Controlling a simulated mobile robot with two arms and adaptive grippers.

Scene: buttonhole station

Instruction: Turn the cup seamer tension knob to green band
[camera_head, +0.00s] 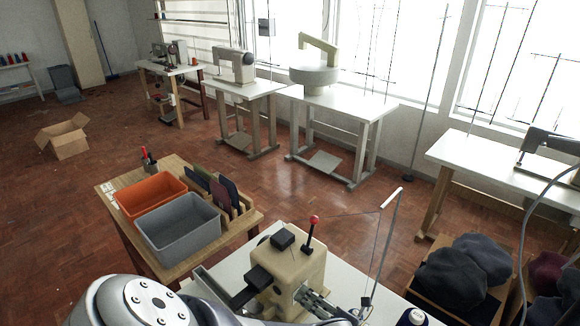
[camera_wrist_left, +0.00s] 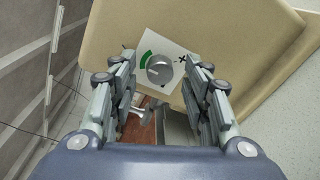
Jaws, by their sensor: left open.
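The tension knob (camera_wrist_left: 159,70) is a round grey dial on a white plate (camera_wrist_left: 176,48), fixed to the cream machine body (camera_wrist_left: 215,30) in the left wrist view. A green band (camera_wrist_left: 144,61) curves along the knob's left side, and a black cross mark is on its right. The knob's pointer direction is too small to tell. My left gripper (camera_wrist_left: 158,84) is open, its fingers on either side of the knob with gaps showing. In the head view, the cream seamer (camera_head: 298,268) stands on a white table at the bottom; its knob is hidden there. My right gripper is out of view.
A red-tipped lever (camera_head: 313,222) and a thin thread arm (camera_head: 385,235) rise from the seamer. A wooden table with an orange bin (camera_head: 150,194) and a grey bin (camera_head: 180,228) stands to the left. Dark caps (camera_head: 452,275) fill a box on the right.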

